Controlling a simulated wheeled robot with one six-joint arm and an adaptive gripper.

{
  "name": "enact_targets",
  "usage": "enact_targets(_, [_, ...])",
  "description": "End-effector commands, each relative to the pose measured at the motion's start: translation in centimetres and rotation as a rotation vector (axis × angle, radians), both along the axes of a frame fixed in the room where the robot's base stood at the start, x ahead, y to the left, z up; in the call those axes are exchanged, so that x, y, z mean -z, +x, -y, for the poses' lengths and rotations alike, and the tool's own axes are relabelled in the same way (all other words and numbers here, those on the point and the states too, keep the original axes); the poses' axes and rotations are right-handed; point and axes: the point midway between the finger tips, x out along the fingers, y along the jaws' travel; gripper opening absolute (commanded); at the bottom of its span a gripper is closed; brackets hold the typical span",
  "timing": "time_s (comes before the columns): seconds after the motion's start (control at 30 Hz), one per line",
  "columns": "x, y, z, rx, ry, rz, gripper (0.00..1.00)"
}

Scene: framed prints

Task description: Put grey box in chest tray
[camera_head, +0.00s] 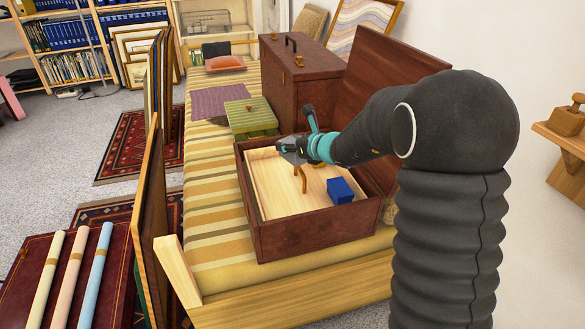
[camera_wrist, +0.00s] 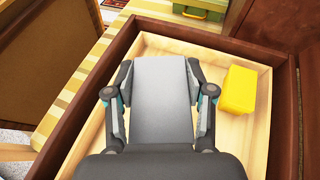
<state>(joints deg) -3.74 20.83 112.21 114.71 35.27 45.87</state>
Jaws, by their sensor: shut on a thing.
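A grey box (camera_wrist: 163,95) sits between the fingers of my gripper (camera_wrist: 160,105), which is shut on it. The head view shows the grey box (camera_head: 293,157) at the tip of my gripper (camera_head: 303,149), over the left back part of the chest tray. The tray (camera_head: 268,196) is pale wood inside the open dark red-brown chest (camera_head: 310,235). How far the box is above the tray floor I cannot tell. A blue box (camera_head: 340,190) lies in the tray, front right. A yellow box (camera_wrist: 239,90) lies in it, back right in the wrist view; my arm seems to hide it in the head view.
The raised chest lid (camera_head: 378,85) stands at the right behind the tray. A tall brown case (camera_head: 298,85) and a green case (camera_head: 250,118) stand beyond the chest. A framed board (camera_head: 150,205) stands at the left of the striped bench (camera_head: 205,225).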

Motion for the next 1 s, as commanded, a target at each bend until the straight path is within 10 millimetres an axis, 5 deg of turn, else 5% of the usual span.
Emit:
enact_targets(0.5, [5.6, 6.5, -6.8, -0.007, 0.001, -0.002, 0.14])
enact_targets(0.77, [6.9, 8.2, -8.1, -0.004, 0.000, 0.000, 0.14])
enact_targets(1.0, [10.0, 8.2, -8.1, -0.003, 0.001, -0.003, 0.14])
